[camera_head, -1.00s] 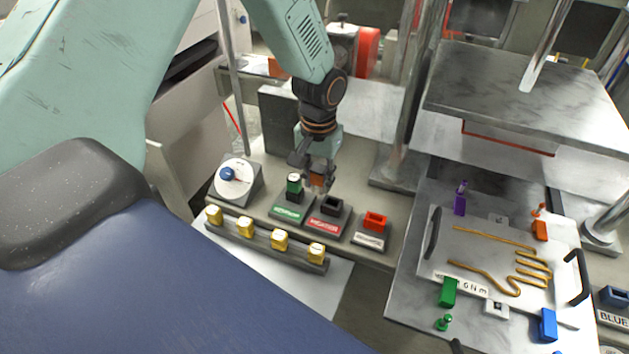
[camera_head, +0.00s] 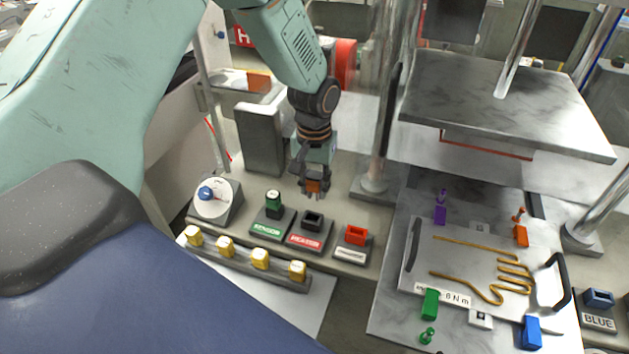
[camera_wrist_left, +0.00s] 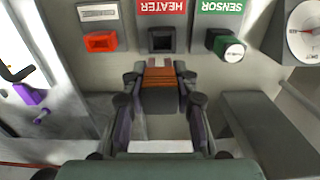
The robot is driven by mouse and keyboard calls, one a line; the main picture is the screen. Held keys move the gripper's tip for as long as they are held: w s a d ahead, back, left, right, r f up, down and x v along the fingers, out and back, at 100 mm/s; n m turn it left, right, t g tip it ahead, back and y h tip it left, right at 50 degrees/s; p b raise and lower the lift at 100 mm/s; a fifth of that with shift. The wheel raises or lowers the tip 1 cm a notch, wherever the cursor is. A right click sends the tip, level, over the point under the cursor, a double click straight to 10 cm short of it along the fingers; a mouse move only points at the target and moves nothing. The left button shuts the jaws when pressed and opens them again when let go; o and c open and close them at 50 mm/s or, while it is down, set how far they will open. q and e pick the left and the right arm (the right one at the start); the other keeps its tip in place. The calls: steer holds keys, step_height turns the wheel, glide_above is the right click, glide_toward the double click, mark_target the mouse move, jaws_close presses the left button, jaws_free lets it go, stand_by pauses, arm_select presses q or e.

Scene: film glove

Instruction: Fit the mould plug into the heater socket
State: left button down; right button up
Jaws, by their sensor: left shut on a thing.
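My left gripper (camera_head: 313,188) is shut on the mould plug (camera_head: 314,185), an orange-brown block with dark sides. The plug also shows between the fingers in the left wrist view (camera_wrist_left: 161,84). The heater socket (camera_head: 312,220) is a black box with an open top, on a base with a red HEATER label. In the head view the plug is above and behind this socket, apart from it. In the left wrist view the heater socket (camera_wrist_left: 162,39) lines up with the plug, with a gap between them. The right gripper is not in view.
A green SENSOR plug (camera_head: 273,204) stands left of the heater socket and a red socket (camera_head: 356,235) stands right. A dial (camera_head: 214,197) and a row of yellow blocks (camera_head: 260,259) are close by. A press post (camera_head: 375,150) rises to the right of the gripper.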

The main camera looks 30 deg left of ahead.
mark_target(312, 198)
arm_select(q)
steer(key=shift+f, duration=0.5)
steer(key=shift+s+a+f+b, duration=0.15)
steer(key=shift+s+f+b, duration=0.15)
steer(key=shift+f+b, duration=0.15)
steer(key=shift+s+a+f+b, duration=0.15)
steer(key=shift+s+f+b, duration=0.15)
steer(key=shift+f, duration=0.2)
steer(key=shift+w+f, duration=0.15)
steer(key=shift+f, duration=0.2)
steer(key=shift+w+d+f+b, duration=0.2)
steer(key=shift+f+b, duration=0.15)
steer(key=shift+f, duration=0.15)
steer(key=shift+w+d+f+b, duration=0.1)
steer(key=shift+w+f+b, duration=0.15)
steer(key=shift+f, duration=0.25)
steer(key=shift+s+a+r, duration=0.15)
steer(key=shift+s+a, duration=0.1)
steer(key=shift+s, duration=0.2)
steer(key=shift+w+d, duration=0.15)
steer(key=shift+w, duration=0.2)
steer(key=shift+s+p, duration=0.3)
steer(key=shift+s, duration=0.05)
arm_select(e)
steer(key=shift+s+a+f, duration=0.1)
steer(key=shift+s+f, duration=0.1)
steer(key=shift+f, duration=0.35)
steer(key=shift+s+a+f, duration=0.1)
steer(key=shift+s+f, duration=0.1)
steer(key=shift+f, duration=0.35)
